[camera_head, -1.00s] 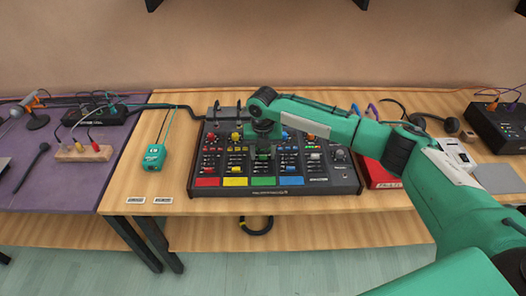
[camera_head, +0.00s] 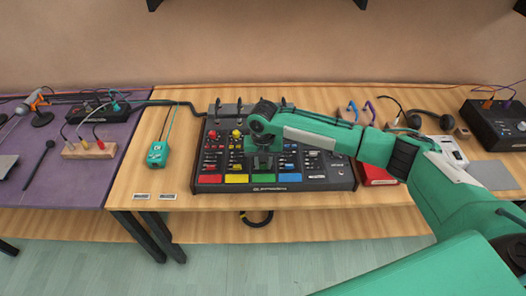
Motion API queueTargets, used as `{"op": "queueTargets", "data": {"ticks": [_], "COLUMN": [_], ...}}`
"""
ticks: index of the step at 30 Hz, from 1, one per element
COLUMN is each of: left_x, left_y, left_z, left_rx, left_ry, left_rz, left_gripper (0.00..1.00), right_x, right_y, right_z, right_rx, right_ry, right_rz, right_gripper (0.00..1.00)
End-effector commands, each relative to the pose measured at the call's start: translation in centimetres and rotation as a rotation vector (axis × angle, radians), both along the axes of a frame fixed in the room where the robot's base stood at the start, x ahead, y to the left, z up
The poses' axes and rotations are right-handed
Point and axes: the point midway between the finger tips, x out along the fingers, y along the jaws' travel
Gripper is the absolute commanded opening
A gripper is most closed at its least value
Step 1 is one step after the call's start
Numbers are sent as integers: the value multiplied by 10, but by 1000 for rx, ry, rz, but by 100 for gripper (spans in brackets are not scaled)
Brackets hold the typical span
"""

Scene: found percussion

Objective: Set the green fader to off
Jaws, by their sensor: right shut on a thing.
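The mixer (camera_head: 338,178) is a dark console on the wooden table, with columns of knobs and faders above red, yellow, green and blue pads. The green pad (camera_head: 264,178) is at the front of the green column. My right gripper (camera_head: 263,166) points down over that column, just behind the green pad, and is shut. The green fader is hidden under it, and its setting cannot be read. My left gripper is not in view.
A teal box (camera_head: 157,153) with a cable lies left of the mixer. A red box (camera_head: 376,174) stands close on its right, under my right arm. Headphones (camera_head: 432,120) lie further back right. A purple table (camera_head: 70,178) with a microphone adjoins at left.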

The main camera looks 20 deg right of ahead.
Motion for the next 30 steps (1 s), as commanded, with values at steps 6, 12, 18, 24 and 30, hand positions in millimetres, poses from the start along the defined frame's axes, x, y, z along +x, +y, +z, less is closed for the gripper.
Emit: {"op": "queueTargets", "data": {"ticks": [6, 12, 18, 24, 30], "left_x": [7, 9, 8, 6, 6], "left_y": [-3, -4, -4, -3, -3], "left_z": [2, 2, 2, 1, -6], "left_rx": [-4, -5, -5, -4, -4], "left_ry": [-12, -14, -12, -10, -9], "left_rz": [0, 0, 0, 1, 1], "left_gripper": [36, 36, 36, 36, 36], "right_x": [-4, -4, -3, -3, -2], "right_y": [2, 2, 1, 1, 1], "right_z": [0, -1, 0, 4, 34], "right_rx": [1, 1, 1, 1, 2], "right_ry": [6, 7, 5, 3, -1], "right_rz": [1, 2, 1, 1, 3], "right_gripper": [0, 37, 45, 45, 45]}}
